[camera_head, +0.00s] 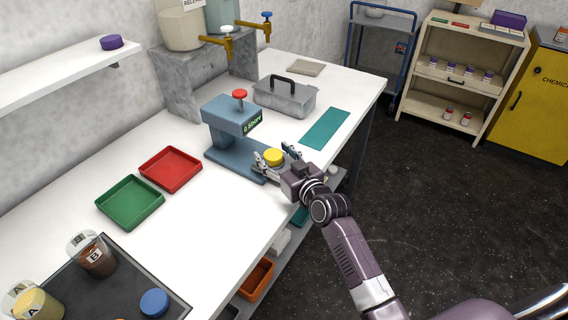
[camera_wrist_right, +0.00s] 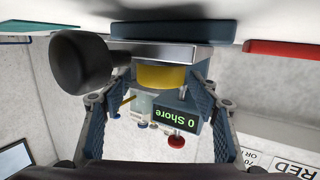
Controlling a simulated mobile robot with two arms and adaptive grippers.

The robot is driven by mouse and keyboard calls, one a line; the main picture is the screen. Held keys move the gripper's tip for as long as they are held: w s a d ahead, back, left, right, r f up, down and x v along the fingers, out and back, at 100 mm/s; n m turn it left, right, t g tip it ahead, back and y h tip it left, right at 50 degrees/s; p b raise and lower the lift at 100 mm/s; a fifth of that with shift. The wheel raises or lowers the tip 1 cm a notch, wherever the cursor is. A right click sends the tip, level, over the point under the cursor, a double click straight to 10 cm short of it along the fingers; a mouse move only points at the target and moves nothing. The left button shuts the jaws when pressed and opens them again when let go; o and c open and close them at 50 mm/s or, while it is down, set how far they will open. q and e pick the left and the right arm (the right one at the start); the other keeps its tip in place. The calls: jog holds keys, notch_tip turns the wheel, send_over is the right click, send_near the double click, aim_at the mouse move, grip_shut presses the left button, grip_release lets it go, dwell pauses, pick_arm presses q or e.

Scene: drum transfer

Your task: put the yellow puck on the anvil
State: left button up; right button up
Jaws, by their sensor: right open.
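The yellow puck (camera_head: 273,156) is at the front of the blue hardness tester (camera_head: 228,118), over its base. The right wrist view is upside down; there the puck (camera_wrist_right: 160,76) appears against a pale metal plate (camera_wrist_right: 165,53), apparently the anvil, above the blue base (camera_wrist_right: 170,28). Whether it rests fully on the plate is unclear. My right gripper (camera_head: 279,157) is open, with one finger on each side of the puck. Contact between fingers and puck cannot be made out. The tester's display reads 0 Shore. My left gripper is not in view.
A grey case (camera_head: 284,98) stands behind the tester, near a teal mat (camera_head: 326,129). Red (camera_head: 170,169) and green (camera_head: 130,202) trays lie to the left. A dark tray with jars and a blue puck (camera_head: 154,303) is at the lower left. The table's front edge runs below my right arm.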

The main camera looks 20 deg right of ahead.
jog(key=b+v, duration=0.1)
jog(key=v, duration=1)
jog(key=shift+s+d, duration=0.1)
jog(key=shift+s, duration=0.15)
jog(key=shift+f, duration=0.15)
